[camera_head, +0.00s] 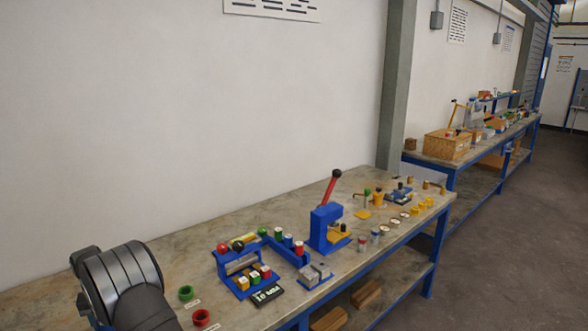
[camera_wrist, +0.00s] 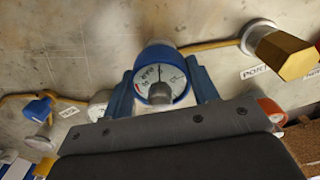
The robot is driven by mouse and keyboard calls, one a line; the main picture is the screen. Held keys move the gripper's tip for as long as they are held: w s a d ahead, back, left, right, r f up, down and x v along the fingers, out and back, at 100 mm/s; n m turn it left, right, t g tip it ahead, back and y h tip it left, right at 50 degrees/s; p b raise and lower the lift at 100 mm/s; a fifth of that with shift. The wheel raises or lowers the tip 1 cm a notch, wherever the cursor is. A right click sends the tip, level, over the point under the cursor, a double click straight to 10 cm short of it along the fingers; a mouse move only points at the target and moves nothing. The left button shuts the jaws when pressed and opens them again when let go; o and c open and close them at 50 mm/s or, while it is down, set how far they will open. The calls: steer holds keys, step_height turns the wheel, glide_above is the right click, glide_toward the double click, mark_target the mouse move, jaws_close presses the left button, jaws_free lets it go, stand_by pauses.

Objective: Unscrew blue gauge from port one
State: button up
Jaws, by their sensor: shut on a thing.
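In the wrist view, the blue gauge (camera_wrist: 158,57) has a round white dial with a dark needle and faces the camera. My gripper (camera_wrist: 162,84) is shut on it, with one blue finger on each side of its body. A grey round piece stands in front of the lower part of the dial. The port under the gauge is hidden by the gauge itself, so I cannot tell how it is seated. A label reading PORT (camera_wrist: 254,72) lies to the right; its number is not readable. The head view shows neither the gauge nor my gripper.
In the wrist view, a brass hex fitting (camera_wrist: 285,54) stands at the right, an orange-red gauge (camera_wrist: 271,109) at the lower right, and a blue-handled valve (camera_wrist: 38,109) at the left. In the head view, a blue press (camera_head: 326,229) and green and red rings stand on the bench.

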steer(key=shift+r, duration=0.1)
steer(key=shift+r, duration=1.2)
steer(key=shift+r, duration=0.1)
steer(key=shift+r, duration=1.95)
